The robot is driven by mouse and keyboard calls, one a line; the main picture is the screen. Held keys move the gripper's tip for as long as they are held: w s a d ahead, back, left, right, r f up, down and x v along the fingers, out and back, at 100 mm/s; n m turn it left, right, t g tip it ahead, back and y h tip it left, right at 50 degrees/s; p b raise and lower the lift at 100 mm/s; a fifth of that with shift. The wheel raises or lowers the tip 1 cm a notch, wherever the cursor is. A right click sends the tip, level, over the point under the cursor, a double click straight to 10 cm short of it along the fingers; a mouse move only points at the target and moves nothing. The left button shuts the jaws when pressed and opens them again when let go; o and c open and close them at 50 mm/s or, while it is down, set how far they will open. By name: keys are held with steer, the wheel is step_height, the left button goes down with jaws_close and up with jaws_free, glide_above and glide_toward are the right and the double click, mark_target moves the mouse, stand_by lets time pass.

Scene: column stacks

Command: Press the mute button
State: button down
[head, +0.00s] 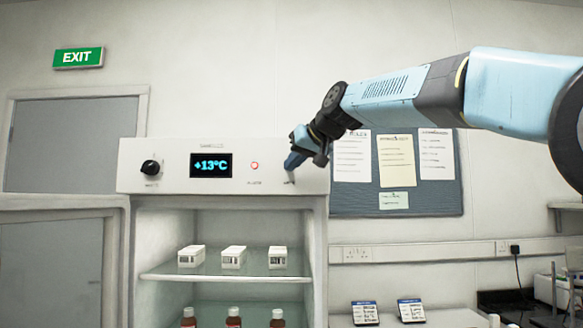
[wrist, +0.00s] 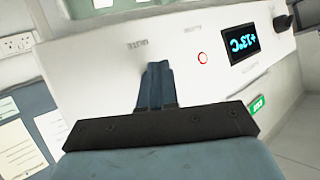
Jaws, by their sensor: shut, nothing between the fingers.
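The white cabinet's control panel (head: 222,192) has a black knob (head: 151,168), a display (head: 211,165) reading +13°C and a small red ringed light (head: 254,165) above a tiny label. My gripper (head: 290,165) is shut and empty at the panel's right end, just above a small label that seems to read mute. The mute button itself is hidden behind my fingers. In the wrist view, which is turned over, my fingertips (wrist: 157,66) overlap the panel beside the mute label (wrist: 137,44). I cannot tell whether they touch the panel. The red light also shows there (wrist: 203,58).
Below the panel, an open shelf (head: 225,275) holds small white boxes, with brown bottles (head: 233,317) beneath. A notice board (head: 395,205) hangs to the right behind my arm. A bench with small cards (head: 365,312) stands at the lower right.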

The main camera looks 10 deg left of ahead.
steer(key=shift+w+a, duration=0.1)
steer(key=shift+w, duration=0.3)
stand_by(0.5)
steer(key=shift+s, duration=0.2)
steer(key=shift+s+d, duration=0.2)
steer(key=shift+s, duration=0.4)
steer(key=shift+s, duration=0.1)
steer(key=s, duration=0.2)
steer(key=s+d, duration=0.1)
steer(key=s, duration=0.1)
steer(key=shift+s+d, duration=0.1)
steer(key=shift+s, duration=0.2)
stand_by(0.3)
stand_by(0.7)
